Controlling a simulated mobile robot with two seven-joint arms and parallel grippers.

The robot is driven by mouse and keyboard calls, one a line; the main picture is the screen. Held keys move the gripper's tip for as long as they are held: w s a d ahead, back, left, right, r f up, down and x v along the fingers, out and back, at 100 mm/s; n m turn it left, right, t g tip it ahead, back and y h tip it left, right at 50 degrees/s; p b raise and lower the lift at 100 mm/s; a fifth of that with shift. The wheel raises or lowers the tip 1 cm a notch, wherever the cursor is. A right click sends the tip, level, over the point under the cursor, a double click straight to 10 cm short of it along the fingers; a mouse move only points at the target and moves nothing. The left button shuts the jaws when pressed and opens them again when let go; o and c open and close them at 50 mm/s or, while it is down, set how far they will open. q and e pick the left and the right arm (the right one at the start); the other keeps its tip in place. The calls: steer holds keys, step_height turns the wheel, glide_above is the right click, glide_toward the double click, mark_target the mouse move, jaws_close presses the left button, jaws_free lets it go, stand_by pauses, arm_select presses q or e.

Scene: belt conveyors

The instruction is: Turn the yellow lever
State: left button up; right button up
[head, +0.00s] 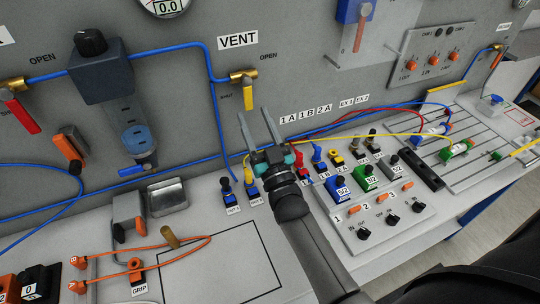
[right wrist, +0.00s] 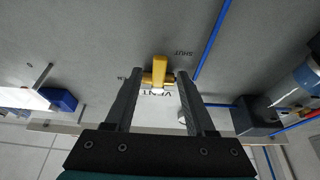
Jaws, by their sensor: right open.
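The yellow lever (head: 249,95) hangs down from a brass valve (head: 243,76) on the grey wall panel, under the VENT sign (head: 238,40). OPEN is printed to the valve's right and SHUT at its lower left. My right gripper (head: 254,114) is open and empty, its two fingers pointing up at the panel just below the lever. In the right wrist view the lever (right wrist: 160,68) shows between the tips of the open right gripper (right wrist: 160,76). I see no contact; the exact gap in depth is unclear. My left gripper is not in view.
A blue pipe (head: 212,100) runs along the panel and down left of the lever. Below, the bench holds switches, coloured valves (head: 365,178) and a metal tray (head: 167,196).

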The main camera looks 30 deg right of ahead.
steer(key=b+v, duration=0.1)
steer(key=v, duration=0.9)
steer(key=shift+s, duration=0.3)
steer(key=shift+f, duration=0.15)
